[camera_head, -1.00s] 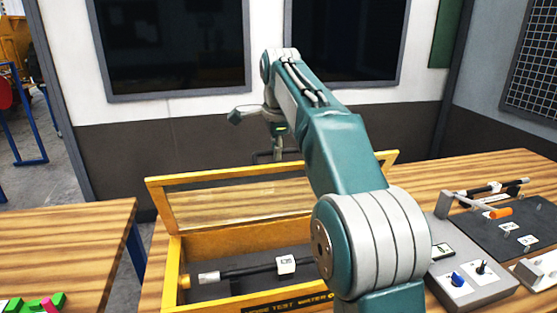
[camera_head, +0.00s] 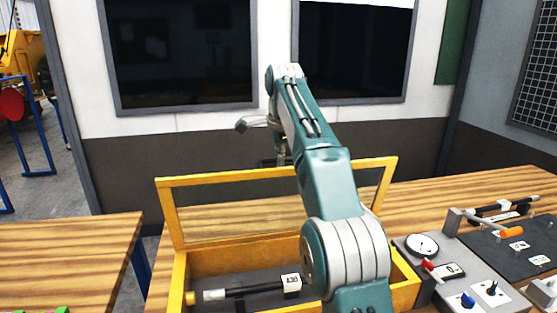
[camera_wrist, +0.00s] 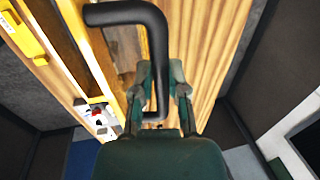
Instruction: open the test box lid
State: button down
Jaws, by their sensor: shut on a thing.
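The test box (camera_head: 178,285) is a yellow-framed box on the wooden table, open at the top. Its lid (camera_head: 222,178), a yellow frame around a clear pane, stands raised steeply at the back of the box. My gripper (camera_head: 282,150) is behind the lid's top edge, partly hidden by my arm. In the wrist view my gripper (camera_wrist: 161,80) is shut on the dark bent handle (camera_wrist: 152,20), with one finger on each side of the bar. Inside the box lies a black rod (camera_head: 250,289) with a white label.
Right of the box stand a grey panel (camera_head: 440,275) with a dial and knobs, and a dark mat (camera_head: 500,253) with parts. Another wooden table (camera_head: 70,250) is at left, across a gap. A wall with dark windows (camera_head: 180,50) rises behind.

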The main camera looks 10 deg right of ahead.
jog(key=shift+d+f, duration=0.15)
jog(key=shift+f, duration=0.05)
jog(key=c, duration=0.7)
grip_release()
jog(key=shift+w+d, duration=0.1)
jog(key=shift+o, duration=0.2)
jog(key=shift+r, duration=0.1)
jog(key=shift+a+r, duration=0.1)
jog(key=shift+a, duration=0.1)
